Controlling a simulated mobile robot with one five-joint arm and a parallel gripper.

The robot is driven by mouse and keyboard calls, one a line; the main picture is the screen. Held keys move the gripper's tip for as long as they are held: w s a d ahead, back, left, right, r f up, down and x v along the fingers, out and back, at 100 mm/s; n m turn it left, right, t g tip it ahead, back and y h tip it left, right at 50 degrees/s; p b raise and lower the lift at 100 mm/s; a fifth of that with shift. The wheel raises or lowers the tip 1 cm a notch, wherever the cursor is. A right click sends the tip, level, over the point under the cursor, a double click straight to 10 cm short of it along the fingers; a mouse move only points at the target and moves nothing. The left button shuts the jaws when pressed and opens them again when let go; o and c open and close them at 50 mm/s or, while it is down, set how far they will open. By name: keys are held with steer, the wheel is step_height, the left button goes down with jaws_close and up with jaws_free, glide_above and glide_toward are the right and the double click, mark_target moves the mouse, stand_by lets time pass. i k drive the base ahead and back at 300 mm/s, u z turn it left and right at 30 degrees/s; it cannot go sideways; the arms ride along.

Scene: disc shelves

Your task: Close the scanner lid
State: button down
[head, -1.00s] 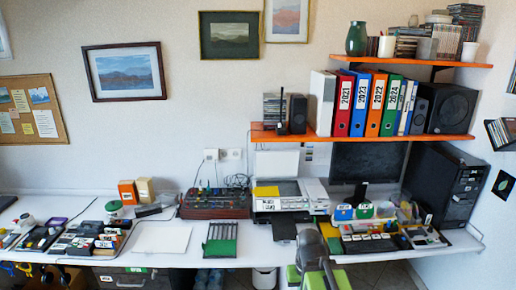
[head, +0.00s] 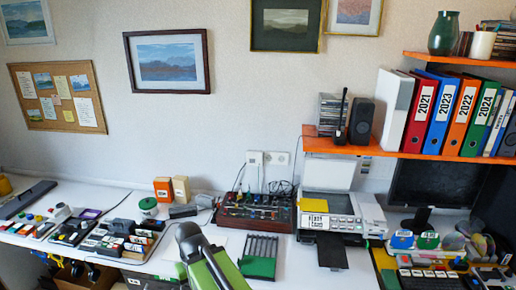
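The scanner (head: 345,232) is a white and grey machine on the white table, right of centre in the head view. Its pale lid (head: 333,173) stands raised at the back, below the orange shelf. I cannot make out any gripper fingers.
A dark red mixer box (head: 255,212) stands left of the scanner, and a green-and-grey slotted item (head: 260,258) lies in front of it. The orange shelf (head: 400,152) with binders overhangs the back. Small devices crowd the table's left.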

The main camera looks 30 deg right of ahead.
mark_target(318, 173)
steer(key=u, duration=0.35)
steer(key=i, duration=1.4)
